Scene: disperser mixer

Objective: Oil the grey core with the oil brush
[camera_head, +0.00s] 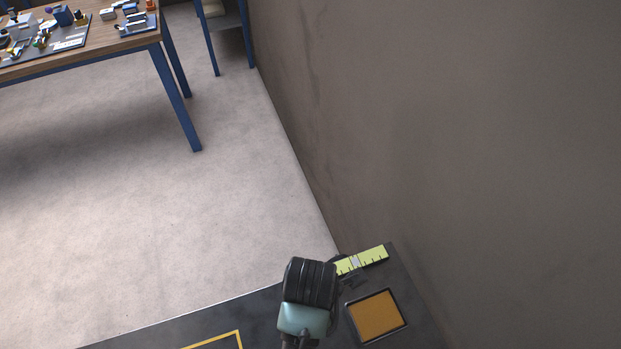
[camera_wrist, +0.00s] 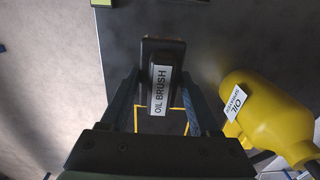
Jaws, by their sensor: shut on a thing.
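The oil brush (camera_wrist: 158,92) is dark with a white label reading OIL BRUSH. It shows in the wrist view between the fingers of my gripper (camera_wrist: 160,80), which is shut on it. A yellow rounded vessel (camera_wrist: 268,112) with a label starting OIL stands to the right of the brush, apart from it. In the head view my wrist hides the gripper and brush. I cannot make out the grey core in either view.
The dark bench top (camera_head: 270,305) runs along the bottom. On it are an orange-brown square pad (camera_head: 376,315), a yellow-green marked strip (camera_head: 372,258) and a yellow outline (camera_head: 238,333). A brown wall (camera_head: 450,120) rises at right. A wooden table (camera_head: 110,42) with parts stands far left.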

